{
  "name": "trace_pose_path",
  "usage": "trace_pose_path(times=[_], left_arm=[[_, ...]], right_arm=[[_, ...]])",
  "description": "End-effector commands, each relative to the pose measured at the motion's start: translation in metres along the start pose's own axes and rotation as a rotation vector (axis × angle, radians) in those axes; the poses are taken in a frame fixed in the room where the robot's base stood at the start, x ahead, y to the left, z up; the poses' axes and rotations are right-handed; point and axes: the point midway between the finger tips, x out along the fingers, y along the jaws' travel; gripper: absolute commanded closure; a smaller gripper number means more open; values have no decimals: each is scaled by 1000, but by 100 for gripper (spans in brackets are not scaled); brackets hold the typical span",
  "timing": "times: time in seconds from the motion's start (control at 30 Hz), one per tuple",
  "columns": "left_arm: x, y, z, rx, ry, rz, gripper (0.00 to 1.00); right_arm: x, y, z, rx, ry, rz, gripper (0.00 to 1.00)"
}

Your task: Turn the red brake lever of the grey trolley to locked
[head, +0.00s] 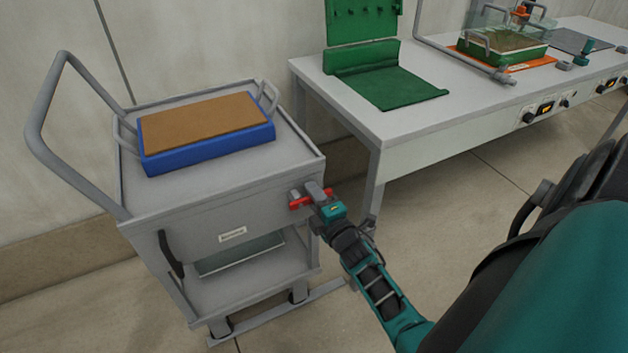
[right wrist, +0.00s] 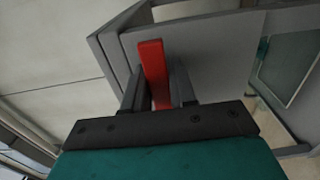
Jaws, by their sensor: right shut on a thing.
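The grey trolley (head: 185,225) stands at the left in the head view. Its red brake lever (head: 299,203) is on the front panel near the right corner, with red showing on both sides of my right gripper (head: 312,194). In the right wrist view the red lever (right wrist: 153,72) passes between the two fingers of the right gripper (right wrist: 158,88), which is shut on it. In the head view the lever looks roughly level. Lock markings are not readable. My left gripper is not in view.
A blue tray with a brown top (head: 205,155) sits on the trolley. A grey bench (head: 400,122) stands to the right, with a green mat (head: 390,88) and a green-based clear box (head: 503,48). A black handle (head: 171,254) hangs on the trolley's front. Floor is clear between.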

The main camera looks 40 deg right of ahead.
Motion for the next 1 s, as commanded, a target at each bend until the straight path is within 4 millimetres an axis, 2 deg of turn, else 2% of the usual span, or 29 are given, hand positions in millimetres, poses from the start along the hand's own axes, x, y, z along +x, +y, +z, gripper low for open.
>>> trace_pose_path(times=[0.47, 0.5, 0.7, 1.0], left_arm=[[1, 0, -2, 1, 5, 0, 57], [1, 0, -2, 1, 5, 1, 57], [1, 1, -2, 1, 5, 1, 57], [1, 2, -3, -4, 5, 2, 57]], right_arm=[[0, 0, 0, -19, -1, -2, 100], [0, 0, 0, -19, -1, -2, 72], [0, 0, 0, -16, -1, -1, 53], [0, 0, 0, -14, 0, 0, 53]])
